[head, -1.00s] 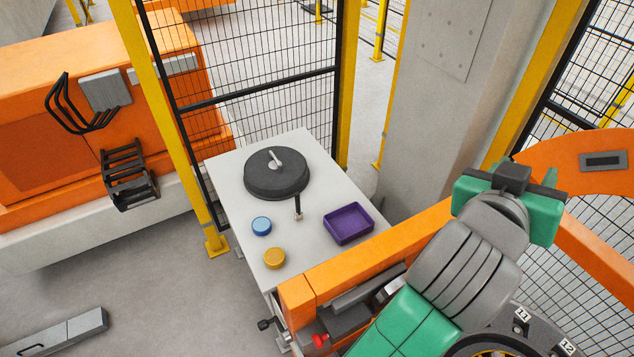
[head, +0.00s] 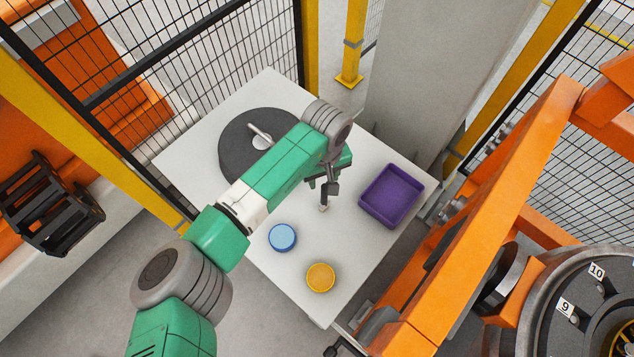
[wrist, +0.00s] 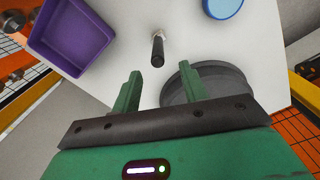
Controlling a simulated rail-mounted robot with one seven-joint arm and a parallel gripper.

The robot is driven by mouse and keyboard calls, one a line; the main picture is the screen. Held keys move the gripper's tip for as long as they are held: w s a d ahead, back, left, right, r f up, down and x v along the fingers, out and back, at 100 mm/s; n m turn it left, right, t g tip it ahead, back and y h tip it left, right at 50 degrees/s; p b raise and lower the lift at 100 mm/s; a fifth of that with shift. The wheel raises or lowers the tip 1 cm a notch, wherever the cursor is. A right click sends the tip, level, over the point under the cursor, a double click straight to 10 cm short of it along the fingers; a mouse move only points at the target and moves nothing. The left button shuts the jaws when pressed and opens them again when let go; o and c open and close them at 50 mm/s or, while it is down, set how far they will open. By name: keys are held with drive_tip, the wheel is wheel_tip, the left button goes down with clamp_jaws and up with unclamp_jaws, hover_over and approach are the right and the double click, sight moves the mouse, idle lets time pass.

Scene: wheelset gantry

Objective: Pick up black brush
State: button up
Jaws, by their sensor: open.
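In the head view my gripper (head: 333,182) is close to the brush, and my arm hides part of the disc.
The pale table (head: 370,250) holds a dark disc (head: 238,150) with a silver handle, a purple tray (head: 391,195), a blue round container (head: 282,237) and a yellow one (head: 320,277). A mesh fence (head: 200,80) and an orange frame (head: 480,230) flank the table.

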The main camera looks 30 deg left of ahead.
sight(324, 198)
drive_tip(key=shift+d+f, duration=0.25)
drive_tip(key=shift+d, duration=0.05)
wheel_tip(324, 198, down, 2)
drive_tip(key=shift+s+f, duration=0.1)
wheel_tip(324, 198, down, 5)
drive_tip(key=shift+f+b, duration=0.1)
drive_tip(key=shift+b, duration=0.7)
drive_tip(key=shift+c, duration=0.2)
clamp_jaws()
